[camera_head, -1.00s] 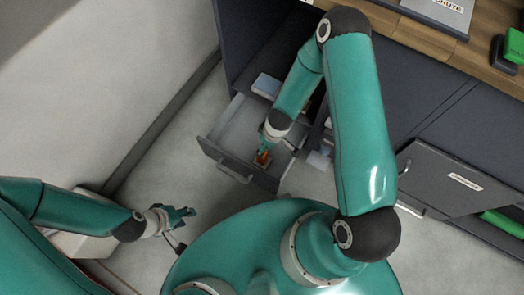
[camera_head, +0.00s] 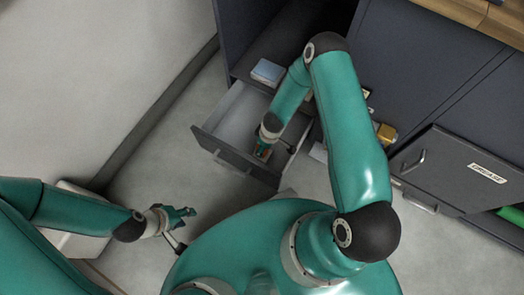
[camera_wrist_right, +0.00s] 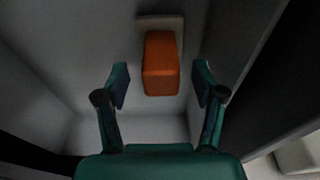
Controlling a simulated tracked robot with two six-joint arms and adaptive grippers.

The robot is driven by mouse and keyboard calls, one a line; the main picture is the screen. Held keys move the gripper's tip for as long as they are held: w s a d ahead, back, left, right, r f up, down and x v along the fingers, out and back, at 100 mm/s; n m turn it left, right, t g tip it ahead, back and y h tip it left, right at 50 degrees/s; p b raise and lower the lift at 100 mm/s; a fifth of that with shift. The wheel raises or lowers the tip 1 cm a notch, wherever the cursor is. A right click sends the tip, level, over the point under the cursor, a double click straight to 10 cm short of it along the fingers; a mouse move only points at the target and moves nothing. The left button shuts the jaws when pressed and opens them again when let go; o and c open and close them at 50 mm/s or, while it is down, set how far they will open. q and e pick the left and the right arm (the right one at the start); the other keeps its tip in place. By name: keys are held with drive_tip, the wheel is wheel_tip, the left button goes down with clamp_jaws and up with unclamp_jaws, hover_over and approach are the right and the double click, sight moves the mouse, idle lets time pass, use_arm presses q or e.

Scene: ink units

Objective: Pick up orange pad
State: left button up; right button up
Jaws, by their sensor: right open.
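The orange pad (camera_wrist_right: 161,66) is a block with a paler piece at its far end. It lies inside the open drawer (camera_head: 222,155). My right gripper (camera_wrist_right: 161,84) is open over it, with one finger on each side and a gap to the pad on both sides. In the head view the right gripper (camera_head: 262,150) reaches down into the drawer, and only a little orange shows by it. My left gripper (camera_head: 186,216) is empty above the floor at the lower left, away from the drawer; its two fingers look apart.
The drawer walls stand close around my right gripper. A light blue box (camera_head: 268,71) lies on the cabinet shelf behind the drawer.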

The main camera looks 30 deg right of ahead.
drive_tip(key=f+b, duration=0.1)
drive_tip(key=f, duration=0.2)
drive_tip(key=w+f+b, duration=0.1)
drive_tip(key=f, duration=0.1)
drive_tip(key=shift+a+f+b, duration=0.25)
drive_tip(key=shift+a+b, duration=0.05)
drive_tip(key=shift+a, duration=0.05)
drive_tip(key=c, duration=1.3)
drive_tip(key=shift+o, duration=0.2)
drive_tip(key=shift+r, duration=0.15)
wheel_tip(320, 180, up, 28)
drive_tip(key=p, duration=1.6)
drive_tip(key=o, duration=0.4)
drive_tip(key=shift+c, duration=1.2)
